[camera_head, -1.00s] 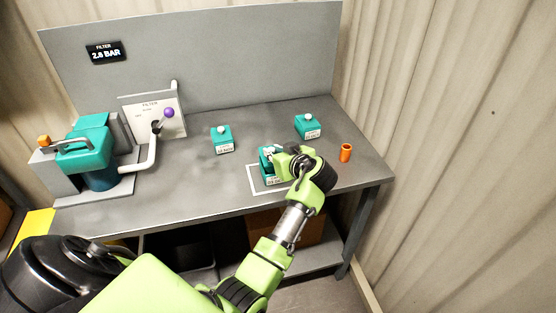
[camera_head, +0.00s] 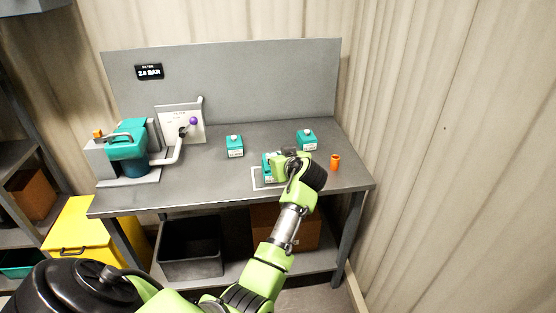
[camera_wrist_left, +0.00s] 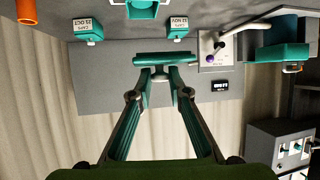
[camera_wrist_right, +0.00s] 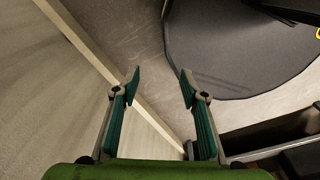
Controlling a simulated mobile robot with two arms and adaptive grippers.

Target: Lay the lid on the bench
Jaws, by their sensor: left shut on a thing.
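My left gripper (camera_head: 285,162) is over the bench (camera_head: 210,187) in the head view, beside an open teal box (camera_head: 268,168) in a white outline. In the left wrist view its fingertips (camera_wrist_left: 160,74) are shut on the knob of a flat teal lid (camera_wrist_left: 164,58). The lid is seen nearly edge-on and appears clear of the bench. In the head view my gripper mostly hides it. The open box (camera_wrist_left: 143,6) shows at the top of the left wrist view. My right gripper (camera_wrist_right: 160,82) shows only in its own wrist view, open and empty above the floor.
Two lidded teal boxes stand further back, one at the middle (camera_head: 235,149) and one at right (camera_head: 307,143). An orange cup (camera_head: 335,162) is right of my gripper. A teal filter unit (camera_head: 128,147) with a purple-knobbed lever (camera_head: 193,121) fills the left. Bench between is clear.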

